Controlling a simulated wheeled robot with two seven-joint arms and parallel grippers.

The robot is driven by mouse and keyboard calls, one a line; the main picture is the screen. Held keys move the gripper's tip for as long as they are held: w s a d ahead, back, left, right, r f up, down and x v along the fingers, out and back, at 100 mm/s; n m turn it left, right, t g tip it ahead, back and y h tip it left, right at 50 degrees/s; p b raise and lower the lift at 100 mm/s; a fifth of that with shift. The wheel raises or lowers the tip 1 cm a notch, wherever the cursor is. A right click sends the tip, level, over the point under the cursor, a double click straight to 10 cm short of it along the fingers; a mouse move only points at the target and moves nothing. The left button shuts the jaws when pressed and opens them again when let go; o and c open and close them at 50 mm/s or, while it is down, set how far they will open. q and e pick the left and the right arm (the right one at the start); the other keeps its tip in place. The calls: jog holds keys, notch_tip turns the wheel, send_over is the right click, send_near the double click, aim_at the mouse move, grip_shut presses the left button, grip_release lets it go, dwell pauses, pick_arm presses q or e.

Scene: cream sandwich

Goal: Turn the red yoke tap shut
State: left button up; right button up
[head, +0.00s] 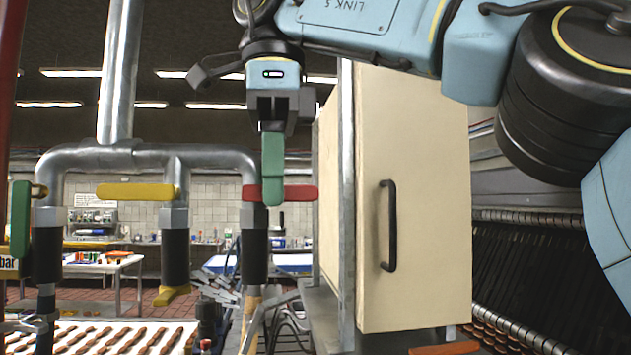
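The red yoke tap has a flat red handle (300,193) that lies level across the top of the right-hand pipe, in the middle left of the head view. Below it the pipe has a grey collar and a black sleeve (255,255). My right gripper (272,185) hangs from above with its green fingers pointing down. They overlap the handle in the picture and hide its middle. I cannot tell whether they touch it or stand in front of it. The fingers are seen edge-on, so their gap is hidden. My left gripper is out of view.
A level yellow handle (137,190) and an upright green handle (20,220) sit on the pipes to the left. A cream cabinet (425,200) with a black pull stands close on the right. A conveyor of brown biscuits (95,338) runs below left.

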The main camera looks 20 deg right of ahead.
jog(key=shift+d+f+t+y, duration=0.1)
jog(key=shift+f+t+y, duration=0.1)
jog(key=shift+y, duration=0.6)
jog(key=shift+d+f+t+y, duration=0.1)
jog(key=shift+f+t+y, duration=0.1)
jog(key=shift+y, duration=0.6)
